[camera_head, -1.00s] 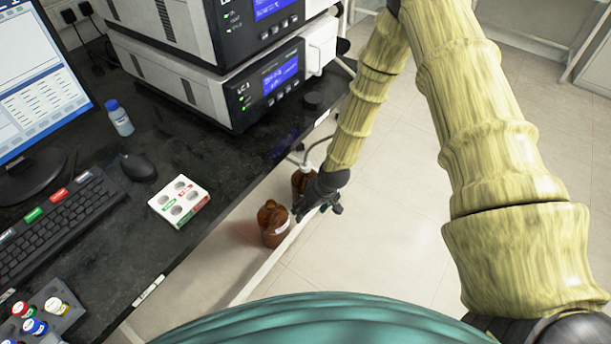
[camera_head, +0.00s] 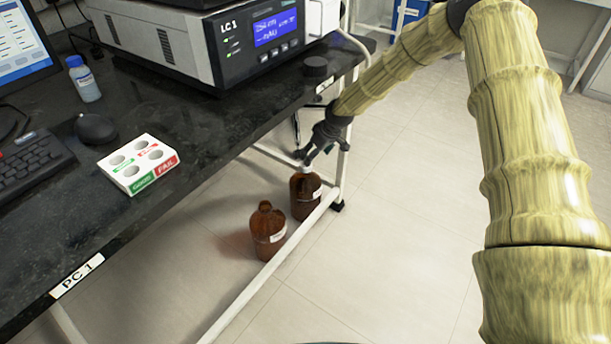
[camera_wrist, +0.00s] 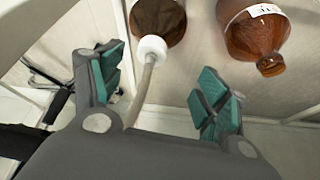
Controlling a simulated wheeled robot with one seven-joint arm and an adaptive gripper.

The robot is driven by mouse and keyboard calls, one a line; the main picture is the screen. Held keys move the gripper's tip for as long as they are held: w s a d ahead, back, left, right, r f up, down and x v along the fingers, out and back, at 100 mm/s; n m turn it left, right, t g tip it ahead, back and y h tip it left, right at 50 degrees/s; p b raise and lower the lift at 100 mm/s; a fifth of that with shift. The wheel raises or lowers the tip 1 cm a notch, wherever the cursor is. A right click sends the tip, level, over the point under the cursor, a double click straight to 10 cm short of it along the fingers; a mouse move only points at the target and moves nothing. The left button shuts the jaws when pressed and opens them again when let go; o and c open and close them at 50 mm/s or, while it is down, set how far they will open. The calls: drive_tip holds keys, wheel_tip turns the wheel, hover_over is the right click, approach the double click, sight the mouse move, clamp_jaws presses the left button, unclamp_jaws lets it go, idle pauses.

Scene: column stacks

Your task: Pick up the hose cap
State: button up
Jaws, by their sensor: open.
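The hose cap (camera_wrist: 152,47) is white, with a pale hose (camera_wrist: 141,92) running from it toward my gripper's palm. It sits on the mouth of a brown bottle (camera_wrist: 158,18) in the wrist view. In the head view the cap (camera_head: 307,169) shows as a small white patch on the bottle (camera_head: 306,198), partly hidden by my gripper (camera_head: 316,154). My gripper (camera_wrist: 165,85) is open in the wrist view, its teal-padded fingers wide apart. The hose passes between the fingers, nearer the left one. The cap lies just beyond the fingers, not gripped.
A second brown bottle (camera_head: 267,232) without a cap stands beside the first. A white rail (camera_head: 270,270) runs low in front of both bottles. The black bench (camera_head: 205,195) overhangs at the left, carrying a white four-hole rack (camera_head: 140,163) and an instrument (camera_head: 262,45).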

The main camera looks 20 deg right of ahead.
sight(305, 166)
drive_tip(key=shift+w+d+r+b+x, duration=0.1)
drive_tip(key=shift+w+b+x, duration=0.15)
drive_tip(key=shift+b+x, duration=1.2)
drive_tip(key=shift+w+d+r+b+x, duration=0.1)
drive_tip(key=shift+w+b+x, duration=0.35)
drive_tip(key=shift+x, duration=1.75)
drive_tip(key=shift+w+d+b+x, duration=0.1)
drive_tip(key=shift+b+x, duration=1.05)
drive_tip(key=shift+x, duration=0.7)
drive_tip(key=shift+r, duration=0.1)
drive_tip(key=c, duration=1.1)
